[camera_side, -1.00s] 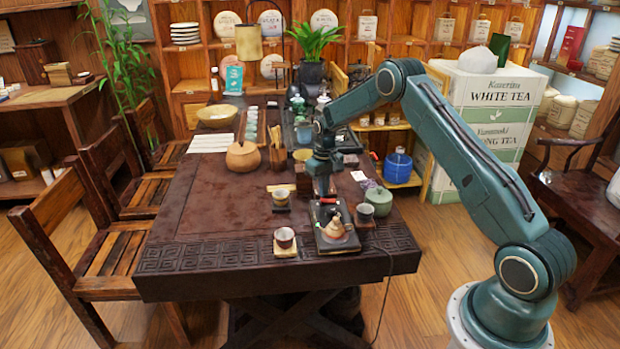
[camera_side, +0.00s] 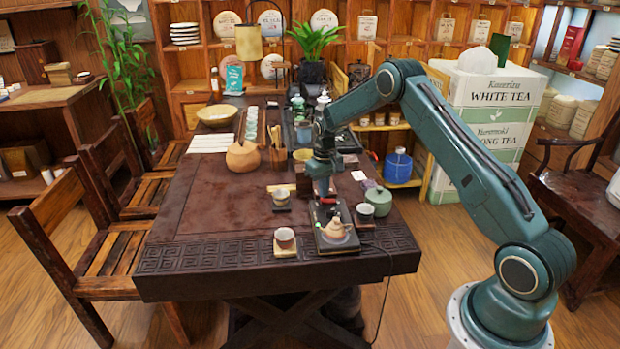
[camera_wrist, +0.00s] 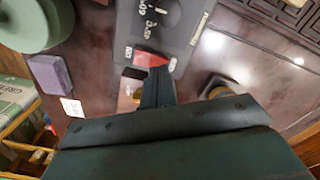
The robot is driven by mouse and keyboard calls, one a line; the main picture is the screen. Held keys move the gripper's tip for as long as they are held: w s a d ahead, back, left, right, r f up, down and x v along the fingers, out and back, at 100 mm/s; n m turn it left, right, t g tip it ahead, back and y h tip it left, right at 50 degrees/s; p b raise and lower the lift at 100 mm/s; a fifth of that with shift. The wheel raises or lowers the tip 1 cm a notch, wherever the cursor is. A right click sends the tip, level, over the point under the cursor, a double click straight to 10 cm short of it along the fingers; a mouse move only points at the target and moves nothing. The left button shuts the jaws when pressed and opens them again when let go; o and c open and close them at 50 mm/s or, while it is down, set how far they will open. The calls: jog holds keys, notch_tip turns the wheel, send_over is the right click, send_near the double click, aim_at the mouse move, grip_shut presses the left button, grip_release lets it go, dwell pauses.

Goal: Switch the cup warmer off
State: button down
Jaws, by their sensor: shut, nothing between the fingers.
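The cup warmer (camera_side: 338,246) is a dark flat slab near the table's front edge, with a small tan teapot (camera_side: 336,229) on it. A small green spot shows at its left edge. Its red switch (camera_side: 328,201) is at the far end, close under my gripper (camera_side: 323,193). In the wrist view the warmer's dark panel (camera_wrist: 185,25) has white lettering and a dial, and the red switch (camera_wrist: 148,59) lies at its near edge. My gripper (camera_wrist: 157,82) is shut and empty, its tips at the switch. Whether they touch it, and the switch's exact position, I cannot tell.
A green lidded jar (camera_side: 378,203) and a grey cup (camera_side: 365,212) stand close on the right. Cups on coasters (camera_side: 284,239) (camera_side: 281,198) stand to the left. A purple block (camera_wrist: 50,77) lies near the jar. The table's left middle is clear.

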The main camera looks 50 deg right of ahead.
aim_at(324, 200)
jog(key=shift+f, duration=0.85)
dwell(0.7)
jog(key=shift+r, duration=3.55)
